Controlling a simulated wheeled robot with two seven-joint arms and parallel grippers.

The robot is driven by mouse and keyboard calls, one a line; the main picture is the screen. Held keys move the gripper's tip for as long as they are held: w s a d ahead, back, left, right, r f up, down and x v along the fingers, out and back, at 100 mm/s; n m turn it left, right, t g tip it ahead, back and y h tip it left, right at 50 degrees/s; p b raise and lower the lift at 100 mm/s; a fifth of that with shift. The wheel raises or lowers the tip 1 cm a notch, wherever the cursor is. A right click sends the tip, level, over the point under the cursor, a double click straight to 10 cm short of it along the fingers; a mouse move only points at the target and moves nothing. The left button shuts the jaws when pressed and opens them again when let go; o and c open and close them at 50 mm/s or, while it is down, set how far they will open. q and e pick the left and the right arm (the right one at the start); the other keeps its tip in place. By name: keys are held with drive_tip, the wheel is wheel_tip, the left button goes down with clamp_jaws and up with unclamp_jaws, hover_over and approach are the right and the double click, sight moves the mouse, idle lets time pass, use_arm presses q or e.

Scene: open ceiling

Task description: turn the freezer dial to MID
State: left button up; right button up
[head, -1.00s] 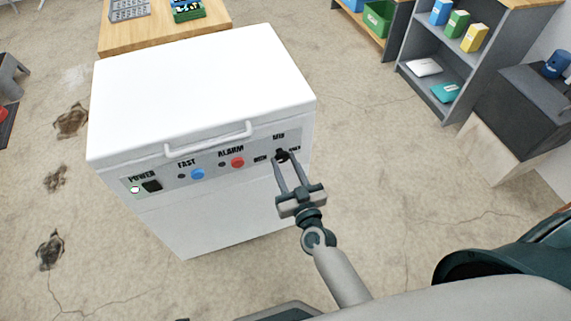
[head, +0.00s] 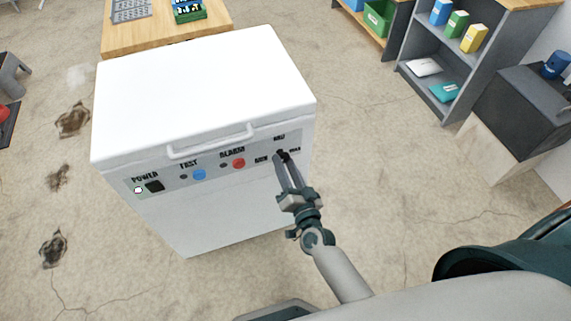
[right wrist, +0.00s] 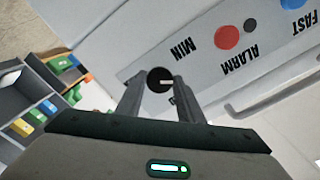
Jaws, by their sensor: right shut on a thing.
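The white chest freezer (head: 205,90) stands in front of me with a grey control panel on its front. Its black dial (head: 283,155) is at the panel's right end, with MIN to its left, MID above and MAX to its right. My right gripper (head: 283,160) is shut on the dial. In the right wrist view the dial (right wrist: 158,78) sits between the two fingertips, and a short white mark shows on its face, right of centre. The fingers partly cover a label below it there. My left gripper is not in view.
The panel also has a red button (head: 239,163), a blue button (head: 199,174) and a black power switch (head: 155,186). The lid handle (head: 210,145) juts out above them. A grey shelf (head: 440,65) stands at the right; the floor between is clear.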

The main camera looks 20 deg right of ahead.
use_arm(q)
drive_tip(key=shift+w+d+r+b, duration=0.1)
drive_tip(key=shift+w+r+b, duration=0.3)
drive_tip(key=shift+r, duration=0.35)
use_arm(e)
drive_tip(key=m, duration=1.1)
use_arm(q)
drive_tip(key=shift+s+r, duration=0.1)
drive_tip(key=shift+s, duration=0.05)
use_arm(e)
drive_tip(key=shift+m, duration=0.3)
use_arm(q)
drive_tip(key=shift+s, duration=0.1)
